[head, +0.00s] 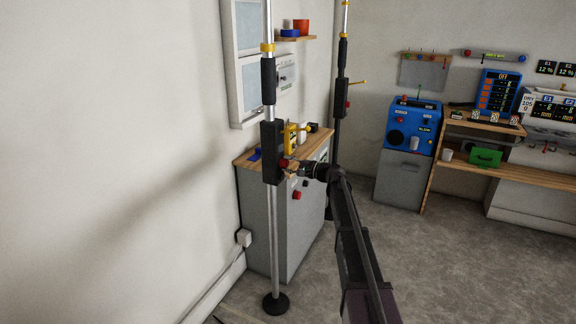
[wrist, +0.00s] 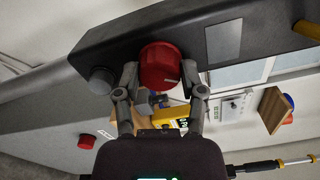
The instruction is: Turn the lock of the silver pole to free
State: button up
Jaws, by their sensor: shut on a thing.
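The silver pole (head: 274,235) stands upright at centre left in the head view, on a round black foot. Its black lock housing (head: 271,150) carries a red knob (head: 284,163) at its lower part. In the wrist view the housing (wrist: 110,45) runs across the top, and the red knob (wrist: 160,65) sits between my fingers. My gripper (head: 289,166) reaches the knob from the right. In the wrist view my gripper (wrist: 159,74) is shut on the knob, one finger at each side.
A grey cabinet (head: 258,225) with a wooden top stands close behind the pole, with a yellow device (wrist: 170,116) on it. A second pole (head: 338,130) with a similar housing stands behind right. The floor at right is clear.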

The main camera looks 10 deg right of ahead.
jog(key=n, duration=0.6)
dwell(0.4)
jog(key=o, duration=1.1)
jog(key=shift+o, duration=0.2)
jog(key=v, duration=1.2)
